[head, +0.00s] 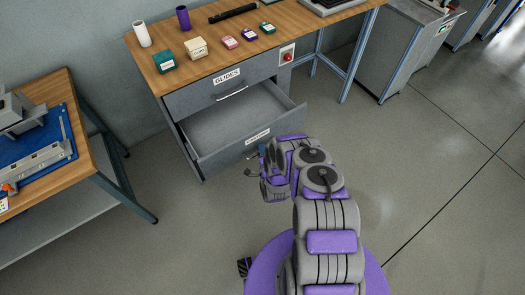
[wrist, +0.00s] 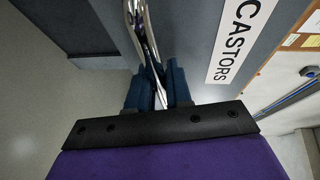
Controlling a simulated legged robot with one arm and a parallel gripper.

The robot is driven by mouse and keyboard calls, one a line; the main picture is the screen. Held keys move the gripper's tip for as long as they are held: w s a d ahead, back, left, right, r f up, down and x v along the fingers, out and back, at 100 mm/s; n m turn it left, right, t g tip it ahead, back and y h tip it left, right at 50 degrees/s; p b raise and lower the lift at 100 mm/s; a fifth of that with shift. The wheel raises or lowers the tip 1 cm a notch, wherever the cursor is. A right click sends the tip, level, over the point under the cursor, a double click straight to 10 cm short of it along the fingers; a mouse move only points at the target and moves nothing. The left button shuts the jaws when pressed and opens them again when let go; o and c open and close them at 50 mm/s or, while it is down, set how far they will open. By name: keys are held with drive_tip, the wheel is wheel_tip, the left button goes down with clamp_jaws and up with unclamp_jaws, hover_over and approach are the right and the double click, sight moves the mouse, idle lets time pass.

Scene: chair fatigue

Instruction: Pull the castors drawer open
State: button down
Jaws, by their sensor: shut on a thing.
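The castors drawer (head: 225,125) is the lower grey drawer under the wooden workbench. It stands pulled out, and its inside shows empty in the head view. Its white label reading CASTORS (wrist: 240,42) is clear in the wrist view. My gripper (wrist: 158,92) is at the drawer's front, with its blue fingers shut on the shiny metal handle (wrist: 142,32). In the head view my arm hides most of the handle and part of the drawer front.
The glides drawer (head: 223,87) above is shut. Small boxes, a white roll and a purple cylinder stand on the workbench top (head: 215,60). A second table (head: 85,150) with a blue mat is at the left. Floor to the right (head: 430,170) is clear.

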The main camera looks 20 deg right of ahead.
drive_tip(key=shift+s+a+f, duration=0.2)
drive_tip(key=shift+a+f, duration=0.1)
drive_tip(key=shift+a, duration=0.2)
drive_tip(key=c, duration=1.4)
unclamp_jaws()
drive_tip(key=shift+w+r, duration=0.1)
drive_tip(key=shift+d+r, duration=0.1)
drive_tip(key=shift+d, duration=0.35)
